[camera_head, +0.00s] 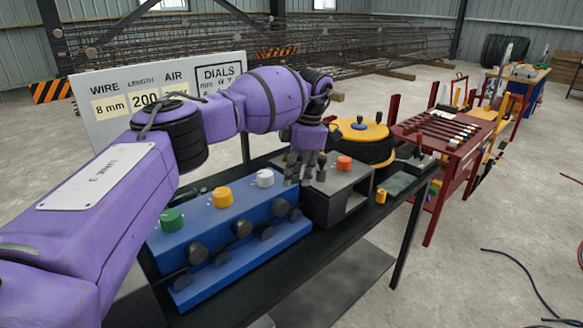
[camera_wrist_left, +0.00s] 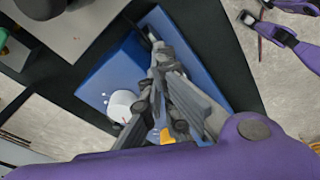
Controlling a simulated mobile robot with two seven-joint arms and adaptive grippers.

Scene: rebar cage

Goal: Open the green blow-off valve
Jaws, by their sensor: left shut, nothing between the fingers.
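A round green knob (camera_head: 172,219) sits on top of the blue unit (camera_head: 222,235) at its left end. It is the clearest green control in the head view, though I cannot tell how far it is turned. My left gripper (camera_head: 297,180) points down near the right end of the blue unit, beside the white knob (camera_head: 265,178) and well right of the green knob. Its fingers are shut and empty. In the left wrist view the gripper (camera_wrist_left: 158,52) shows over the blue unit, with the white knob (camera_wrist_left: 121,106) beside it.
A yellow-orange knob (camera_head: 222,197) stands between the green and white ones; black knobs line the unit's front. A grey box (camera_head: 335,190) with an orange-red knob (camera_head: 344,162) adjoins on the right. A dial sign (camera_head: 160,105) stands behind my left arm.

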